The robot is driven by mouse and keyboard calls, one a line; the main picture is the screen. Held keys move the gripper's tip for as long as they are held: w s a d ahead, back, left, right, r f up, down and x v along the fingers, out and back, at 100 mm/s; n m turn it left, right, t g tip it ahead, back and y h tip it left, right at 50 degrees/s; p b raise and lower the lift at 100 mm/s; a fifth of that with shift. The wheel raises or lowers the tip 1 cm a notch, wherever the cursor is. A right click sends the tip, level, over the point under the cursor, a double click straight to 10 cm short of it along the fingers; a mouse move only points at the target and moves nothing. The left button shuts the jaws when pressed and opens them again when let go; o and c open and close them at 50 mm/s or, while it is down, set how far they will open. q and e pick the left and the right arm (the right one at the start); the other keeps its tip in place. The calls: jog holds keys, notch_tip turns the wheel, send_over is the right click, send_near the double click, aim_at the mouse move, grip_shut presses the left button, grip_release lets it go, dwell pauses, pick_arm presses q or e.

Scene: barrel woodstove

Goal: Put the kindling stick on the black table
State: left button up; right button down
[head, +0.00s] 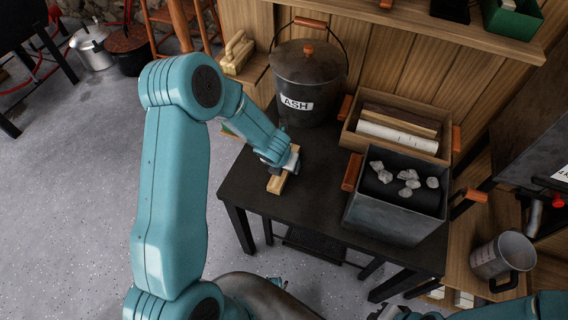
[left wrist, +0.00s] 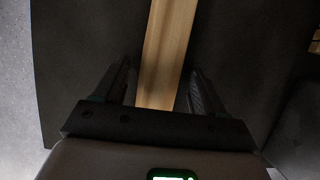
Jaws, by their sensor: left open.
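The kindling stick (head: 276,184) is a pale wooden bar on the black table (head: 247,190), near its left end. It looks to lie flat on the top. My left gripper (head: 289,162) is down over the stick's far part, partly hidden by its own wrist. In the left wrist view the stick (left wrist: 168,40) runs between the two open fingers of my left gripper (left wrist: 160,80), with a gap on each side. Dark table top (left wrist: 90,40) shows around it. My right arm shows at the bottom right edge; a small part at the bottom edge may be its gripper (head: 390,313).
A black ash bucket (head: 310,82) stands at the table's back. A grey bin (head: 385,217) with pale lumps and a wooden crate (head: 350,128) stand to the right. A metal mug (head: 495,257) is at far right. The table's front left is clear.

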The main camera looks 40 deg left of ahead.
pick_arm(q)
jog(key=p+v, duration=0.4)
jog(key=v, duration=0.8)
jog(key=s+d+f+n+h, duration=0.1)
jog(key=s+d+f+n, duration=0.1)
jog(key=d+n, duration=0.1)
jog(key=s+d+f+n+g+h, duration=0.1)
jog(key=s+d+f+n, duration=0.1)
jog(key=n, duration=0.1)
jog(key=s+d+f+n+g+h, duration=0.1)
jog(key=s+d+f+n, duration=0.1)
jog(key=d, duration=0.1)
jog(key=shift+s+d+n, duration=0.2)
jog(key=shift+d+n, duration=0.15)
jog(key=shift+n, duration=0.05)
jog(key=s+d+f+n+g+h, duration=0.1)
jog(key=s+d+f+n, duration=0.3)
jog(key=n, duration=0.9)
jog(key=s+d+f+n+h, duration=0.1)
jog(key=s+d+f+n, duration=0.3)
jog(key=n, duration=0.9)
jog(key=shift+s+d+n+g, duration=0.3)
jog(key=shift+s+d+g, duration=0.15)
jog(key=shift+s, duration=0.65)
